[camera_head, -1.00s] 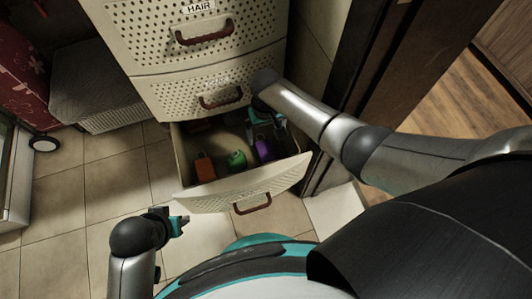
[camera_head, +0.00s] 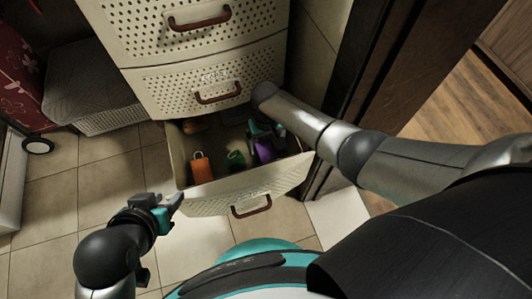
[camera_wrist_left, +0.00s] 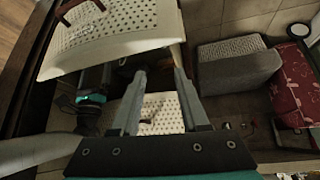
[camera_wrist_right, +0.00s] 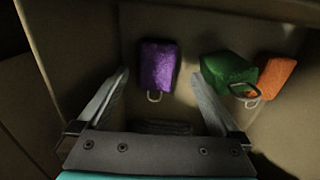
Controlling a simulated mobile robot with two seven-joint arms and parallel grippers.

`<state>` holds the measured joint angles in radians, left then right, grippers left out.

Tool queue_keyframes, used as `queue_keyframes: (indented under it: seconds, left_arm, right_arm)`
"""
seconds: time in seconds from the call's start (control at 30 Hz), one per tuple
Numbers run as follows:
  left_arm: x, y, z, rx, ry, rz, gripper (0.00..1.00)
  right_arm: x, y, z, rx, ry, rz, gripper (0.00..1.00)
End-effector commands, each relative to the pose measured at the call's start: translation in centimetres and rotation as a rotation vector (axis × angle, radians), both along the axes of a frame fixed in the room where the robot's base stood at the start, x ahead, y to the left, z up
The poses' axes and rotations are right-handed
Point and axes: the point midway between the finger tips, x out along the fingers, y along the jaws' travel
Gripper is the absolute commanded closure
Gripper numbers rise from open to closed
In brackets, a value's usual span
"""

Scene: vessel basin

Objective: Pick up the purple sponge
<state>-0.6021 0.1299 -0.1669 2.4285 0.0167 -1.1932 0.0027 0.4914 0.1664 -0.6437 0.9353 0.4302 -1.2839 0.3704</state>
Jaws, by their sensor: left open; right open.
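The purple sponge (camera_wrist_right: 158,66) lies in the open bottom drawer (camera_head: 222,193). In the right wrist view it is a purple block with a small metal loop, ahead of and between the open fingers of my right gripper (camera_wrist_right: 158,92), not gripped. In the head view the purple sponge (camera_head: 264,151) is partly covered by my right gripper (camera_head: 266,136), which reaches into the drawer's right side. My left gripper (camera_head: 175,200) is outside the drawer, near its front left corner. It is open and empty, its fingers (camera_wrist_left: 160,75) apart in the left wrist view.
A green sponge (camera_wrist_right: 229,72) and an orange sponge (camera_wrist_right: 277,76) lie beside the purple one. More drawers (camera_head: 205,80) stand above the open one. A dark wooden frame (camera_head: 350,90) is at the right. Tiled floor (camera_head: 55,205) is clear at the left.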

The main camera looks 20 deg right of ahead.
Motion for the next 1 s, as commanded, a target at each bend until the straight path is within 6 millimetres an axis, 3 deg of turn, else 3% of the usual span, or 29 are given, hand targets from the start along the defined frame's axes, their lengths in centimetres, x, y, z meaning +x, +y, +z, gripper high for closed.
queue_keyframes:
  seconds: [0.53,1.0]
  left_arm:
    - [2.3,-3.3,-0.3,-0.111,-0.232,-0.040,0.55]
    - [3.3,-6.1,0.6,-0.237,-0.464,-0.059,0.55]
  right_arm:
    - [0.2,-0.2,-1.6,-0.001,0.000,0.000,0.00]
    - [0.4,-0.4,-3.1,0.000,0.000,-0.001,0.00]
